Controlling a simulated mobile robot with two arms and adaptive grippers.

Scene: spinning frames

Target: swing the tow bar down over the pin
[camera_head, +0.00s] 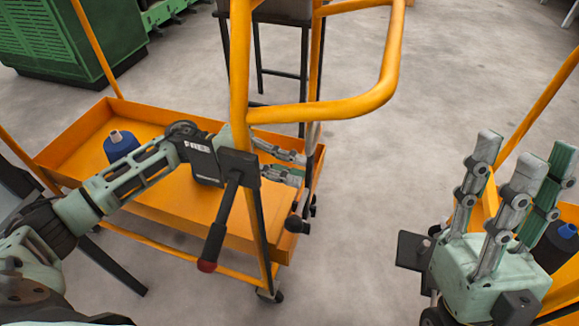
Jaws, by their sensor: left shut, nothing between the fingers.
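A black bar with a red end (221,226), which looks like the tow bar, hangs down and to the left from a black block on the orange cart's post. My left gripper (303,167) is shut and empty; its fingers reach past the post to the right, above the bar's upper end. My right gripper (515,165) is open and empty, its fingers pointing up in front of the second orange cart. A black plate (413,250) sits left of it. A small dark knob (298,224) shows at the first cart's right edge. I cannot tell which part is the pin.
The first cart's orange tray (75,140) holds a blue spool (121,146). Its tubular handle (390,60) rises high in front. Another dark spool (556,246) stands on the right cart. A dark stand (282,75) and green machine (65,40) are behind. Floor is clear between the carts.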

